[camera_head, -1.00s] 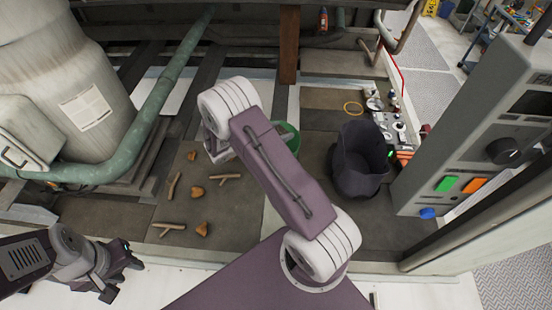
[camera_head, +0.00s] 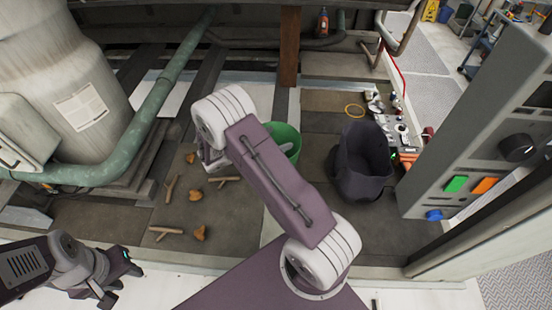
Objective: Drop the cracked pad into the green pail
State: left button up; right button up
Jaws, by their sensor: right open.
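The green pail (camera_head: 288,137) stands on the dark floor mid-view, partly hidden behind my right arm. I cannot make out the cracked pad; my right arm covers part of the floor. My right gripper (camera_head: 214,162) is mostly hidden under the arm's white joint, left of the pail, and it is open. I see nothing held in it. My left gripper (camera_head: 122,281) is at the lower left, over the pale front ledge, with its fingers apart and empty. It is well away from the pail.
Sticks (camera_head: 167,231) and several brown chunks (camera_head: 196,194) lie on the floor to the left. A dark bucket-like container (camera_head: 362,160) stands right of the pail. A yellow ring (camera_head: 355,111) lies behind it. A grey control panel (camera_head: 480,140) stands at the right, a green pipe (camera_head: 140,130) at the left.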

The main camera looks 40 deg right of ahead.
jog(key=b+v, duration=0.1)
jog(key=v, duration=0.6)
jog(key=shift+a, duration=0.1)
